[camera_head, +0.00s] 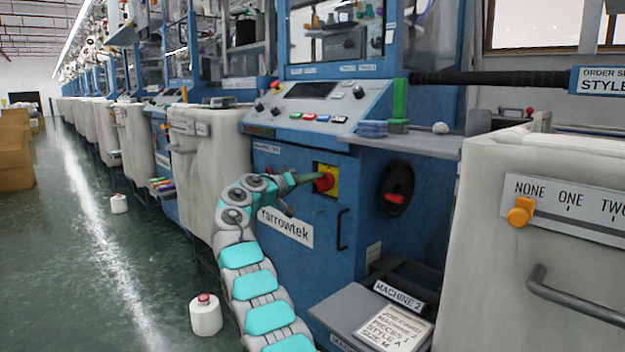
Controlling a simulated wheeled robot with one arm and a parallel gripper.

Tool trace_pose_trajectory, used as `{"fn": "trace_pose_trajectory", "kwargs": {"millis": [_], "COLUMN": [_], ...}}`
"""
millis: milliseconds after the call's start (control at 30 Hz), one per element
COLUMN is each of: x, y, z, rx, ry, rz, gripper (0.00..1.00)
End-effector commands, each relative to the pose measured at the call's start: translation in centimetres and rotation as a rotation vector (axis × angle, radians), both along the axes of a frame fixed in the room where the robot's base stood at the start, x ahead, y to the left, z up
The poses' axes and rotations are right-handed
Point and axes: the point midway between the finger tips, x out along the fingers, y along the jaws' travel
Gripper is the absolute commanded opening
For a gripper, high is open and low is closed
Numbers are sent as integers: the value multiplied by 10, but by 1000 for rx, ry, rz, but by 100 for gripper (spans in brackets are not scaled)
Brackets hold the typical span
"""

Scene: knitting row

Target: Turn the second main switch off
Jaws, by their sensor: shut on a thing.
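The main switch, a red rotary knob (323,182) on a yellow plate (333,176), is on the front of the blue machine labelled Machine Two. My gripper (314,180) reaches it from the left and is shut on the red knob. The fingers cover part of the knob, so its exact angle is hard to tell. A sign reading "Machine 2" (399,293) stands below at the right.
A grey box with a job card (394,328) stands below. A pale bin (560,190) fills the right side.

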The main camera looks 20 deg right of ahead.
Motion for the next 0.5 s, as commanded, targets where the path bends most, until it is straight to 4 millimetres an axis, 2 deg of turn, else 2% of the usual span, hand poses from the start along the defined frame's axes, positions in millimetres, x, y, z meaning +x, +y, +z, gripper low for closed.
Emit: {"fn": "trace_pose_trajectory", "kwargs": {"millis": [500], "x": [0], "y": [0], "z": [0], "rx": [-11], "ry": [27], "rz": [0], "gripper": [0]}}
